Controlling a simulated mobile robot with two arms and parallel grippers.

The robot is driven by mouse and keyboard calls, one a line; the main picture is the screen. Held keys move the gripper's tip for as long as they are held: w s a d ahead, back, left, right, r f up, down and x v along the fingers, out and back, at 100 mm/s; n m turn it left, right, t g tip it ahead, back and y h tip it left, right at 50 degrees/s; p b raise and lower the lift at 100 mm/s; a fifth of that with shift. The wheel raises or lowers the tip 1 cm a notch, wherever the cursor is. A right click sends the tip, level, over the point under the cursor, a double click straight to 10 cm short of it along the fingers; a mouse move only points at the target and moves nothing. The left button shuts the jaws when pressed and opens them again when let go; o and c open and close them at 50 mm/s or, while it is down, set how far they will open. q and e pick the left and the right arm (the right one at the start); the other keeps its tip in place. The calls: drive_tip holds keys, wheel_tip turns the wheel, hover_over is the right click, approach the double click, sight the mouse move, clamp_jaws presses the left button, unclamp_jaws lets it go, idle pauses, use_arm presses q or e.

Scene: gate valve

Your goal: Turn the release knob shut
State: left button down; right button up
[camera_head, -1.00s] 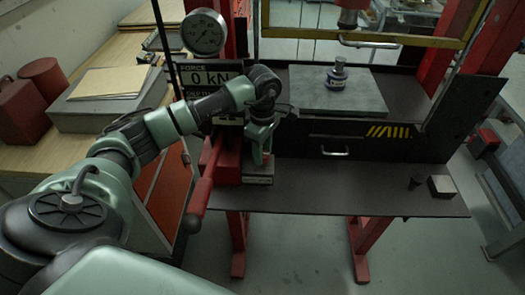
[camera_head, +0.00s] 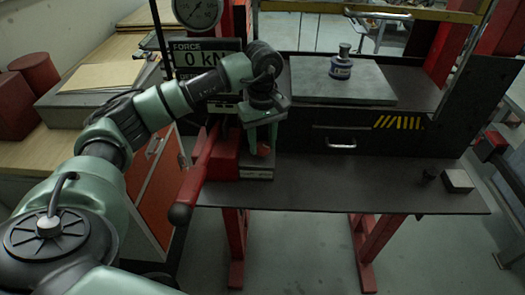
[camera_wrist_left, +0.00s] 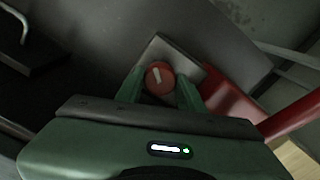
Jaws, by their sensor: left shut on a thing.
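The release knob (camera_wrist_left: 160,77) is a round red knob with a white mark on its face, on a grey block (camera_wrist_left: 178,53). In the left wrist view it sits between the two green fingers of my left gripper (camera_wrist_left: 159,84), which is shut on it. In the head view my left gripper (camera_head: 262,146) points down at the red pump unit (camera_head: 225,155), and its fingers largely hide the knob. My right gripper is in neither view.
A red pump lever (camera_head: 195,178) slants down to the left beside my gripper. The force display (camera_head: 205,57) reads 0 kN. A small cylinder (camera_head: 341,65) stands on the press plate (camera_head: 375,85). A small block (camera_head: 458,181) lies on the right of the dark shelf (camera_head: 340,195).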

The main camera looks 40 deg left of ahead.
use_arm(q)
drive_tip(key=m+b, duration=0.2)
drive_tip(key=shift+f+m, duration=0.15)
drive_tip(key=shift+m, duration=0.25)
drive_tip(key=m+b, duration=0.2)
drive_tip(key=shift+m, duration=0.4)
drive_tip(key=shift+m+b, duration=0.6)
drive_tip(key=shift+m, duration=0.6)
drive_tip(key=shift+r+m+b, duration=0.2)
drive_tip(key=shift+m+b, duration=0.25)
drive_tip(key=shift+m, duration=0.65)
drive_tip(key=c, duration=0.9)
unclamp_jaws()
